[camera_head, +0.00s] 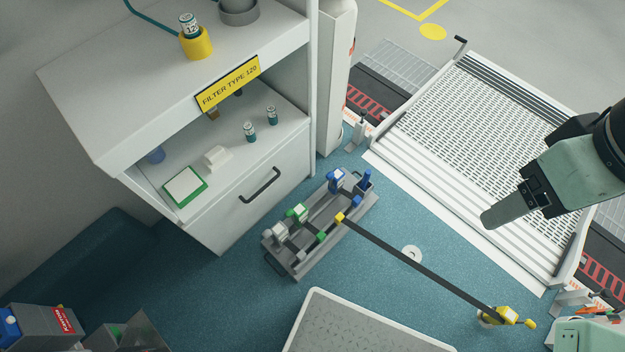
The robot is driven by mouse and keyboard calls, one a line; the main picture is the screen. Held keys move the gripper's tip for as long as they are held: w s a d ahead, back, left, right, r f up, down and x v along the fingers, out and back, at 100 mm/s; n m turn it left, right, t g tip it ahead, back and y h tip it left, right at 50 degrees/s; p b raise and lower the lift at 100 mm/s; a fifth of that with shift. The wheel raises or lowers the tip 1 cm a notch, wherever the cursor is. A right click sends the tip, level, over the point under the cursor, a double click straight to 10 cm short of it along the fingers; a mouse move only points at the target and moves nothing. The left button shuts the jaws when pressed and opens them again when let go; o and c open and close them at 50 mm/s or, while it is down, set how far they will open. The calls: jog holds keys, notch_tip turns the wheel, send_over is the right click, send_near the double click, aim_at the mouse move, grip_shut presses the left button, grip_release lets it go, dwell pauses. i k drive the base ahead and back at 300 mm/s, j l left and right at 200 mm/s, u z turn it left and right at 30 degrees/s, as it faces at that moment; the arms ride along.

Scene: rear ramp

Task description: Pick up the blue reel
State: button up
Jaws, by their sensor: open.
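The blue reel (337,181) sits at the far end of a grey tray (295,262) on the teal floor. It has a blue and whitish body, and more blue parts stand close beside it in the tray. My gripper (492,217) is at the right, above the ramp and well apart from the reel. It is open, and nothing shows in it. Only one finger shows clearly; the other is hidden.
A green reel (297,212) and a grey reel (277,232) share the tray. A dark strap (420,268) runs from it to a yellow reel (507,315). A white cabinet (245,210) stands left of the tray. A pale-rimmed panel (360,325) lies in front.

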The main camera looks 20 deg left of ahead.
aim_at(339, 177)
jog(key=i+j+u, duration=0.1)
jog(key=u, duration=0.75)
jog(key=k+j+z, duration=0.1)
jog(key=z, duration=0.25)
jog(key=k+z, duration=0.65)
jog(key=i, duration=0.1)
